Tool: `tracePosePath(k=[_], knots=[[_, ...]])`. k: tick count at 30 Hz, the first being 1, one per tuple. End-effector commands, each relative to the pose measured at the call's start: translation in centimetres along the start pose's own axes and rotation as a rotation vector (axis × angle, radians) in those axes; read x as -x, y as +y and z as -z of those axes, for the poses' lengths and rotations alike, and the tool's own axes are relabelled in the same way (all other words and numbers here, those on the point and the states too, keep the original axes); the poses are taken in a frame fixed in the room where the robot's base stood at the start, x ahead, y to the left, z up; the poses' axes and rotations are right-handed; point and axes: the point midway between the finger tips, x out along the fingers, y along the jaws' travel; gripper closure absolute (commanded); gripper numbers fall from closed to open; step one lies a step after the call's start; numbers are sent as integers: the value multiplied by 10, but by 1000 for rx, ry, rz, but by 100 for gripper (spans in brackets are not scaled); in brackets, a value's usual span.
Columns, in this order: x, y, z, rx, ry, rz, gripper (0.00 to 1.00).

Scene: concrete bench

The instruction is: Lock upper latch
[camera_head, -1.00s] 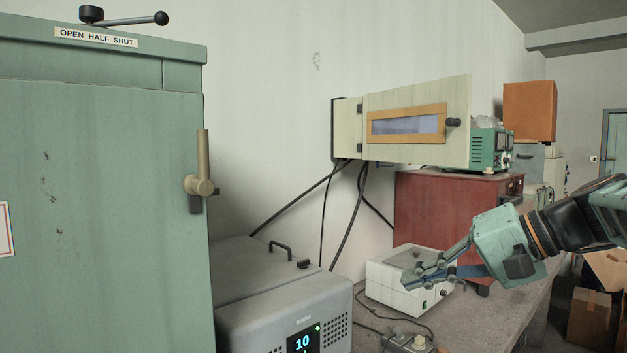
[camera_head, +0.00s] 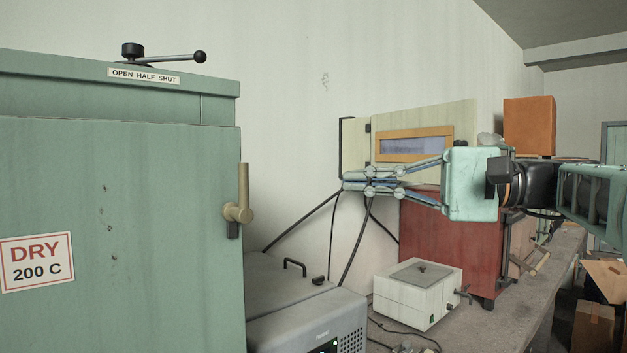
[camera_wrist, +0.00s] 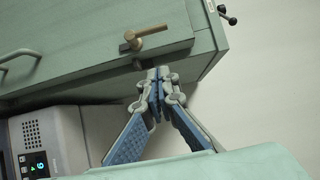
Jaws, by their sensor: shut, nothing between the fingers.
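The green cabinet (camera_head: 120,230) fills the left of the head view, its door flat against the body. A beige latch handle (camera_head: 240,195) stands upright near the door's right edge, on a dark mount. In the wrist view the latch (camera_wrist: 143,38) shows near the top, its lever pointing right. My gripper (camera_head: 347,181) is right of the latch in the head view, pointing left with its fingers shut and empty. In the wrist view my fingertips (camera_wrist: 157,74) appear just below the latch, apart from it; the exact depth gap cannot be told.
A vent lever (camera_head: 170,55) sits on the cabinet top. A grey instrument (camera_head: 305,310) stands beside the cabinet. A wall cabinet (camera_head: 465,125) and red box (camera_head: 450,245) are behind my gripper; a white box (camera_head: 420,290) is on the bench. A pull handle (camera_wrist: 18,58) shows in the wrist view.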

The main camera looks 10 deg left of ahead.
Motion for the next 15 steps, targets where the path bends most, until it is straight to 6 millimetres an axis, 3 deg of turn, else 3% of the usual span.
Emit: tracePosePath(k=[15], knots=[[-99,-1,-3,1,-3,-1,100]])
